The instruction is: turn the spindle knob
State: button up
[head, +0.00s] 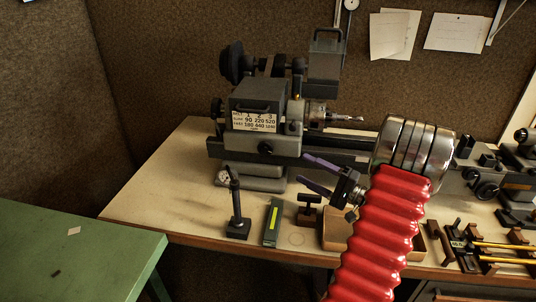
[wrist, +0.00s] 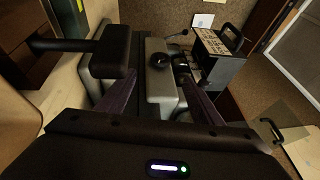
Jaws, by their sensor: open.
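The small grey lathe stands on the bench, its headstock (head: 270,142) carrying a speed plate. A round black knob (head: 265,148) sits low on the headstock's front; another black knob (head: 216,107) is at its left end. I cannot tell for certain which is the spindle knob. My gripper (head: 303,169) is open and empty, its purple fingers pointing left, in front of and right of the headstock. In the wrist view a round black knob (wrist: 161,58) on a grey housing shows ahead, between the lines of the two fingers, apart from them.
A green table (head: 80,255) is at left. Bare bench lies left of the lathe.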

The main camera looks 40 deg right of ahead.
aim_at(268, 151)
jog(key=x, duration=1.3)
jog(key=shift+w+a, duration=0.15)
jog(key=shift+w, duration=0.15)
jog(key=shift+c, duration=0.4)
jog(key=c, duration=1)
